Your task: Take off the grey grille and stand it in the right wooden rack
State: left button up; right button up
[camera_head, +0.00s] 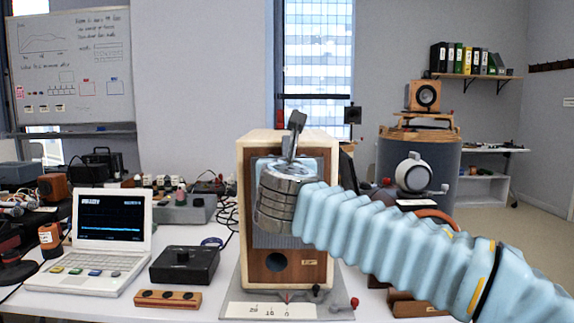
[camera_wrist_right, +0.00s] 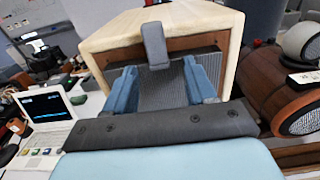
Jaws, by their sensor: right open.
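The speaker (camera_head: 316,143) is a pale wooden box with a brown front, standing on a grey plate on the white table. The grey ribbed grille (camera_wrist_right: 160,90) is on its front; in the head view only its lower part (camera_head: 277,241) shows below my wrist. My right gripper (camera_wrist_right: 161,86) is open, with its blue fingers on either side of the grille; I cannot tell whether they touch it. In the head view this gripper (camera_head: 291,168) is largely hidden by its own wrist. Wooden pieces (camera_head: 412,306), possibly the right rack, are partly hidden below my right arm. My left gripper is out of view.
Left of the speaker are a black control box (camera_head: 184,265), a wooden block with knobs (camera_head: 168,299) and a white laptop (camera_head: 97,240). A wooden cylinder with a round mesh end (camera_wrist_right: 285,95) is close on the right in the wrist view.

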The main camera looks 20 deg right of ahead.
jog(key=shift+w+d, duration=0.1)
jog(key=shift+w, duration=0.1)
grip_shut()
dwell(0.5)
jog(key=shift+r+p, duration=0.6)
jog(key=shift+p, duration=0.05)
dwell(0.4)
jog(key=shift+s, duration=0.2)
dwell(0.4)
jog(key=b+v, duration=0.1)
jog(key=v, duration=0.5)
jog(key=shift+s, duration=0.35)
dwell(0.8)
